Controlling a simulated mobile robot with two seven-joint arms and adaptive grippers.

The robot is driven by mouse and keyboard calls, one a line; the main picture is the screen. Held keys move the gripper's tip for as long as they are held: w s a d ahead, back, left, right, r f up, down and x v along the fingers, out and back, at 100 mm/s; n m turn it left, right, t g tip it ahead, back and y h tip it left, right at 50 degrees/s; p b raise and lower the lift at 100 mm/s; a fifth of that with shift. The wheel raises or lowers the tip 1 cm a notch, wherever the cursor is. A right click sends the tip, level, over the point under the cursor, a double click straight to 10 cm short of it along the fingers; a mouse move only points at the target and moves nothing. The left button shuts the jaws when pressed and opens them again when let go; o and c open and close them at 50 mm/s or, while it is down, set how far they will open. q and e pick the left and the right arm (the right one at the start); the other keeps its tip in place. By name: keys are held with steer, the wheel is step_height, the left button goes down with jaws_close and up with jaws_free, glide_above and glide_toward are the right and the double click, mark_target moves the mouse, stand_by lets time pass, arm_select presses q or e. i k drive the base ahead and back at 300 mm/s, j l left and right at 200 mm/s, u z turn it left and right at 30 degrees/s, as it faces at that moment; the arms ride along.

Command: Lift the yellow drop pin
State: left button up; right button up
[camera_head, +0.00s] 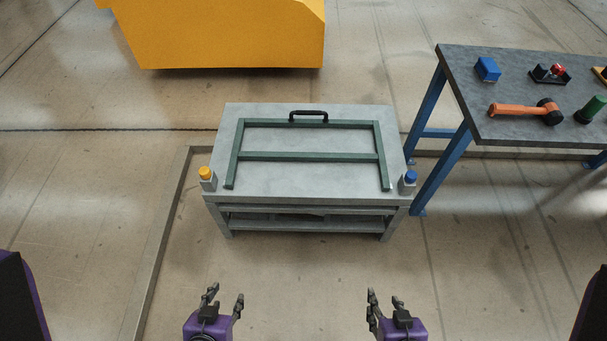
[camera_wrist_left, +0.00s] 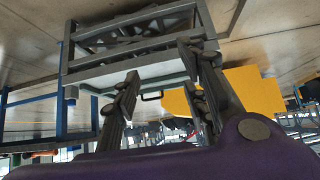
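The yellow drop pin (camera_head: 205,173) stands upright in a small grey holder at the left front corner of the grey table (camera_head: 270,110). A blue pin (camera_head: 411,176) stands in a matching holder at the right front corner. My left gripper (camera_head: 225,298) is open and empty in front of the table, below and slightly right of the yellow pin in the head view. My right gripper (camera_head: 384,299) is open and empty, also in front of the table. In the left wrist view, the open left fingers (camera_wrist_left: 160,95) show with the table beyond; I cannot make out the yellow pin there.
A green frame (camera_head: 310,157) with a black handle (camera_head: 309,116) lies on the table. A large yellow body (camera_head: 220,35) stands behind. Floor before the table is clear.

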mark_target(205, 173)
steer(key=i+j, duration=0.25)
steer(key=j, duration=0.15)
steer(key=i+j, duration=0.25)
steer(key=j, duration=0.15)
steer(key=i+j, duration=0.25)
steer(key=j+u, duration=0.05)
steer(key=j, duration=0.1)
